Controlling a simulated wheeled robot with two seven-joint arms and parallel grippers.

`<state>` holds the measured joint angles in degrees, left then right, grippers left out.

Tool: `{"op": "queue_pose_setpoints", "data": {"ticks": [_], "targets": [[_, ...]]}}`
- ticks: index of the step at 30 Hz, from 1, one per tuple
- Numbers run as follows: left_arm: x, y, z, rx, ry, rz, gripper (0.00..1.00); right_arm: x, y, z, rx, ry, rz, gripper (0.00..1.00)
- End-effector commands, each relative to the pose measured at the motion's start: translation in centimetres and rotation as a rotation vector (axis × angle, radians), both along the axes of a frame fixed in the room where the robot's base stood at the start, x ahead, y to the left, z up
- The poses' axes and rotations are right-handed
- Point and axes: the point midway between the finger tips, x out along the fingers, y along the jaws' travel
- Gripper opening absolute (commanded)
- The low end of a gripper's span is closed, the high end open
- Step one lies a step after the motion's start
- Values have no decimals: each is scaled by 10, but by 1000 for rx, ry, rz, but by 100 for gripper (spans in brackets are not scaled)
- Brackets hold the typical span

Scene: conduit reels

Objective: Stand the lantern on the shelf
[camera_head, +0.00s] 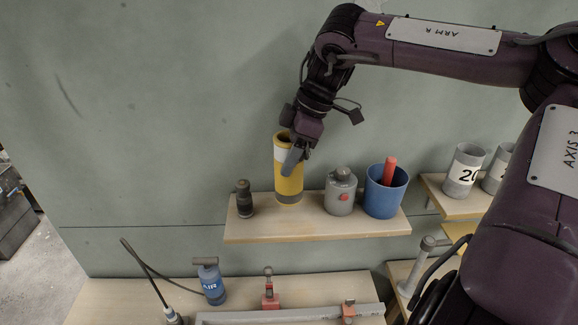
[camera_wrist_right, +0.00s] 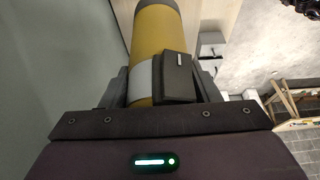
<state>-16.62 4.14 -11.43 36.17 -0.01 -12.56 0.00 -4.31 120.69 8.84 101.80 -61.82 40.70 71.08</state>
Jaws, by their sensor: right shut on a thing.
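The lantern, which I take to be the yellow cylinder (camera_head: 288,184) with a pale band and a dark grey base, is upright at the wooden shelf (camera_head: 318,230). Its base appears at the level of the board, but I cannot tell whether it touches. My right gripper (camera_head: 293,158) comes from above and is shut on its upper part. In the wrist view the yellow lantern (camera_wrist_right: 158,45) stretches away from the jaws, with a finger against its pale band. My left gripper is not in view.
On the same shelf stand a small dark bottle (camera_head: 244,199) to the left, and a grey canister (camera_head: 341,192) and blue cup (camera_head: 386,190) to the right. Grey numbered cups (camera_head: 463,171) stand on another shelf. A blue AIR bottle (camera_head: 211,283) stands on the bench (camera_head: 245,312) below.

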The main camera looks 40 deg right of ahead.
Motion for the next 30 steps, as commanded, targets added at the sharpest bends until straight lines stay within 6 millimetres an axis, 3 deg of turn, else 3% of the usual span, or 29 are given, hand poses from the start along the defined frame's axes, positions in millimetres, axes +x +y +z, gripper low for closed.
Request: {"op": "queue_pose_setpoints", "data": {"ticks": [9,20,21,25,30], "targets": [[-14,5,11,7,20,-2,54,-1,0,-39,3,2,-1,8],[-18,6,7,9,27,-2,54,0,0,-44,2,0,-1,8],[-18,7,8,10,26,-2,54,-1,0,-43,1,3,-1,61],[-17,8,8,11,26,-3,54,-1,0,-43,1,3,-1,78],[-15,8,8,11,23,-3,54,-1,0,-43,1,3,-1,78]]}}
